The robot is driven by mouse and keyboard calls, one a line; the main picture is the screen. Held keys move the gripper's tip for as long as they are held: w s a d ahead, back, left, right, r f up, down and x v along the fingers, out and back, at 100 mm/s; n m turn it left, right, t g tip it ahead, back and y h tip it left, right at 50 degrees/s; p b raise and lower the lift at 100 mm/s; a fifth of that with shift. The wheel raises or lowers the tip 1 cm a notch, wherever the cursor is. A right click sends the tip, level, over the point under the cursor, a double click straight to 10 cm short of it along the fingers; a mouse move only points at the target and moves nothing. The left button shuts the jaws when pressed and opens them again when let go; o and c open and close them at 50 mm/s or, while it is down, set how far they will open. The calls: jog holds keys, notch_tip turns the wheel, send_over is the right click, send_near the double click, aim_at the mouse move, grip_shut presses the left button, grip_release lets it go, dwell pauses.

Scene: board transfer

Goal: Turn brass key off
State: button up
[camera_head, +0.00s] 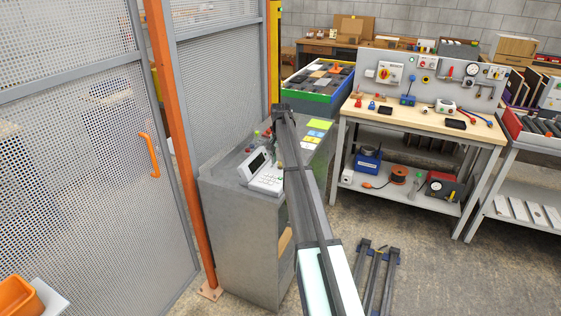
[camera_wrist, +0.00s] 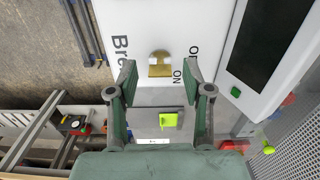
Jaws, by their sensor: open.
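The brass key (camera_wrist: 160,71) sits on a white panel (camera_wrist: 140,22) in the wrist view. The word "ON" is printed to its lower right, a partly cut-off label starting with "O" is further up right, and large black letters "Bre" are to its left. My gripper (camera_wrist: 161,78) is open, with one green-padded finger on each side of the key and gaps between. I cannot tell how far the fingertips are from the panel. In the head view my arm reaches over the grey console (camera_head: 237,215), and the key cannot be made out there.
A dark screen (camera_wrist: 269,42) in a white housing and a green button (camera_wrist: 235,92) are right of the key. A yellow-green part (camera_wrist: 168,119) shows between the fingers. In the head view, a mesh fence with an orange post (camera_head: 180,130) stands left of the console, and a workbench (camera_head: 425,120) stands right.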

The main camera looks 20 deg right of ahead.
notch_tip(320, 180, up, 12)
dwell(0.5)
jog(key=shift+f, duration=0.1)
